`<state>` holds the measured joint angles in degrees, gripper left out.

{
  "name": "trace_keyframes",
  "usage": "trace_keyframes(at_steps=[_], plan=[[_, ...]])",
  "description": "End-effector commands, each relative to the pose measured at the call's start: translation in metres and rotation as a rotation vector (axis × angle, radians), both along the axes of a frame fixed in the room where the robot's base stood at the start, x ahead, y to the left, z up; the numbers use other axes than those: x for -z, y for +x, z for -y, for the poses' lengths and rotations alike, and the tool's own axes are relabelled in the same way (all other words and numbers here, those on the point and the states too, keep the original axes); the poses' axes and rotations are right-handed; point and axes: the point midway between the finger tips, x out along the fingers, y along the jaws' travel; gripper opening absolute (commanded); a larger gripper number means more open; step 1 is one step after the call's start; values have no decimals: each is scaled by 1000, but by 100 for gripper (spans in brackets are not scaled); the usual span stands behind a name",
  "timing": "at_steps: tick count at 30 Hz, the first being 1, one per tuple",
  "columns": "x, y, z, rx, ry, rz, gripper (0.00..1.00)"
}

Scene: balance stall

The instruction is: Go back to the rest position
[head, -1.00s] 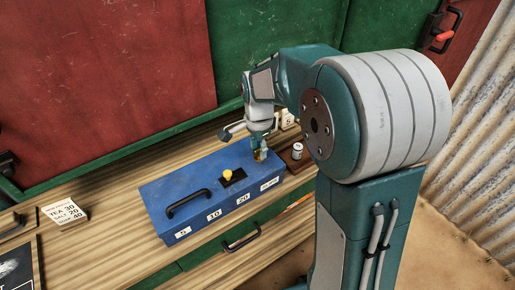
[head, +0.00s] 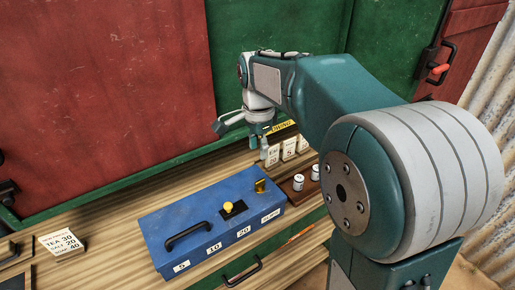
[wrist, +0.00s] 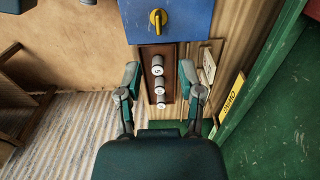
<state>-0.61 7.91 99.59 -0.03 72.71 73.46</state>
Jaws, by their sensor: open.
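My gripper (head: 266,140) is in the air above the back of the counter, behind and above the blue box. Its two fingers are spread apart with nothing between them in the wrist view (wrist: 160,85). The blue box (head: 190,212) stands on the counter with a black handle, a yellow knob (head: 228,206) on a black plate and number labels along its front edge. A yellow latch (head: 261,186) stands up near its right end; it also shows in the wrist view (wrist: 158,18).
A wooden rack (wrist: 169,52) with several white numbered weights sits beside the box. Labelled cards (head: 289,149) stand at the back. A price card (head: 62,241) lies on the counter (head: 110,215) at left. Red and green panels (head: 110,80) rise behind.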

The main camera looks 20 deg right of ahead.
Motion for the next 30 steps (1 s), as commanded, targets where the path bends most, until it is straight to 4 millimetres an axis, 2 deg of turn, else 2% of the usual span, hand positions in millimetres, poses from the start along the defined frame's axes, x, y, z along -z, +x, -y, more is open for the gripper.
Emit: trace_keyframes(at_steps=[6, 10, 15, 21, 30], plan=[[-1, -2, 0, -8, 0, 3, 49], [-9, -17, 1, -87, 0, 38, 49], [-24, -54, 2, -294, -16, 121, 49], [-32, -98, 3, -548, -57, 214, 49], [-26, -162, 4, -919, -165, 341, 49]])
